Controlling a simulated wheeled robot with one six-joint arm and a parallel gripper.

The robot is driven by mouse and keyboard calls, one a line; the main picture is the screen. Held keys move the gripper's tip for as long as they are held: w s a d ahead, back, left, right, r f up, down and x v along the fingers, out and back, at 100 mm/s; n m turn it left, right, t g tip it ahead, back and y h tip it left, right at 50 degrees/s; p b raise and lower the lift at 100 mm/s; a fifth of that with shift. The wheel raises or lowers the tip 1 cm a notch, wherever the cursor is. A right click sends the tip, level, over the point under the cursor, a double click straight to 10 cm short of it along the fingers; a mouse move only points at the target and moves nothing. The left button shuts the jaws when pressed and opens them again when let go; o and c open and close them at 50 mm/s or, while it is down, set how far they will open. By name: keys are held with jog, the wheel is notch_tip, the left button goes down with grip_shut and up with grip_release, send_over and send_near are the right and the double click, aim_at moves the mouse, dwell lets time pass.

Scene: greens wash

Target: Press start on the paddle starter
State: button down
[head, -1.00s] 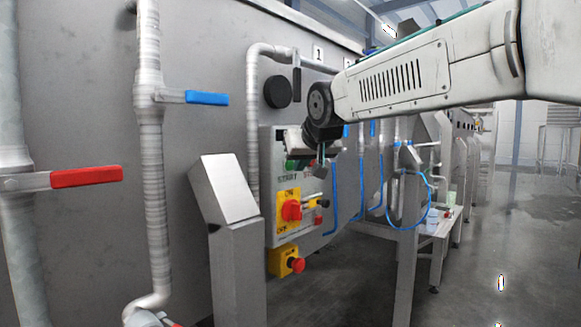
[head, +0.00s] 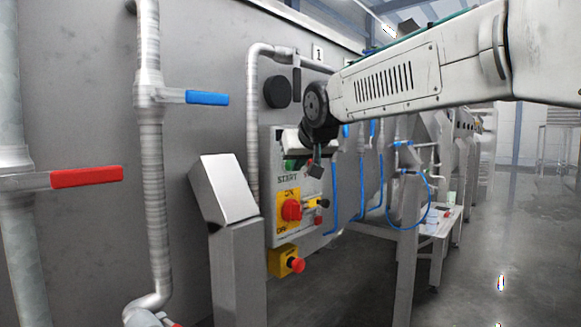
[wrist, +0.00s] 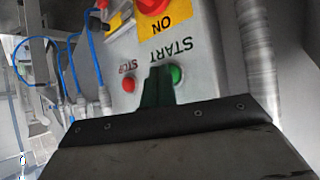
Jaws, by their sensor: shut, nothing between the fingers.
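The paddle starter is a pale grey panel (head: 268,165) on the tank wall in the head view; it also shows in the wrist view (wrist: 200,42). Its green start button (wrist: 176,73) shows beside the START lettering in the wrist view. The red stop button (wrist: 128,84) is on the other side of my fingers. In the head view, green (head: 289,164) shows above START, partly covered. My gripper (wrist: 158,84) is shut and empty, its dark fingers pointing at the panel between the two buttons. Whether they touch the panel is unclear.
A red rotary switch (head: 291,210) on a yellow plate and a red emergency button (head: 297,265) sit lower. A slanted steel post (head: 229,190) stands at left front. Blue hoses (head: 362,180) hang to the right. Open floor (head: 500,230) lies right.

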jog(key=shift+w+a, duration=0.1)
dwell(0.5)
jog(key=shift+s+d, duration=0.6)
jog(key=shift+d, duration=0.1)
jog(key=shift+s+d, duration=1.75)
jog(key=shift+f, duration=0.1)
